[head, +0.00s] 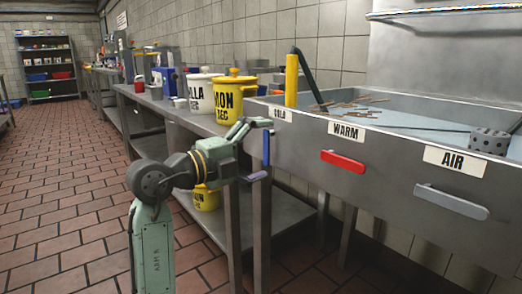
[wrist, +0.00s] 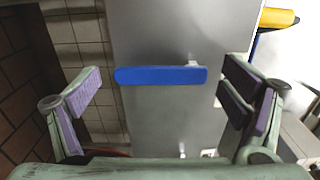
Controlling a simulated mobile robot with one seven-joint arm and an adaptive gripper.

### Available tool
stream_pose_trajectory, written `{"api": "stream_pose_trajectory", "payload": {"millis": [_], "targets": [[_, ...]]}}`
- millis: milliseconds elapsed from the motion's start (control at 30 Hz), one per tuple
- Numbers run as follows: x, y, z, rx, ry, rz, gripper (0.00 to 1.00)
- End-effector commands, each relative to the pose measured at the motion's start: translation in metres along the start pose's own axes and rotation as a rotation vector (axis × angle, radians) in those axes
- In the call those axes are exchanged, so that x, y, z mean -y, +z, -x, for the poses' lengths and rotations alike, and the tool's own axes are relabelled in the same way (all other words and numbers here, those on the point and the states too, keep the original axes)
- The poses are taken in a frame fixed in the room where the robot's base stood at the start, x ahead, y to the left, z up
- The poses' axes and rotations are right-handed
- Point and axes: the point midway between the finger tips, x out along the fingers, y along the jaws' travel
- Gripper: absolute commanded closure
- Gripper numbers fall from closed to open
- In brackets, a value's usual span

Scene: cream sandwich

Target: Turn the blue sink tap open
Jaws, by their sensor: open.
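The blue tap (wrist: 160,75) is a flat bar handle on the grey metal front of the sink. In the wrist view it lies crosswise between the two fingers of my gripper (wrist: 162,92), with a gap on each side. My gripper is open and empty. In the head view the blue tap (head: 266,148) shows as an upright blue strip beside my gripper (head: 260,150), below the COLD label (head: 281,115). I cannot tell whether any part of the gripper touches it.
A red handle (head: 343,161) under WARM and a grey handle (head: 451,201) under AIR sit further right on the sink front (head: 400,185). Yellow (head: 234,86) and white (head: 200,92) tubs stand on the counter behind my arm. The tiled floor at left is clear.

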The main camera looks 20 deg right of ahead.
Motion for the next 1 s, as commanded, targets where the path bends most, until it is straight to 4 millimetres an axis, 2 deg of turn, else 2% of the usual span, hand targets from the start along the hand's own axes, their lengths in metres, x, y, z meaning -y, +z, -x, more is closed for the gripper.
{"api": "stream_pose_trajectory", "payload": {"millis": [133,267,600,700,833,1000], "targets": [[0.000,0.000,0.003,0.001,-0.001,0.001,0.08],[0.000,0.001,0.017,0.003,-0.002,0.001,0.08],[0.000,0.001,0.087,0.004,-0.001,0.000,0.08],[0.000,0.001,0.103,0.003,-0.001,0.000,0.08],[0.000,0.000,0.116,0.001,0.000,0.000,0.08],[0.000,0.000,0.120,0.000,0.000,0.000,0.08]]}}
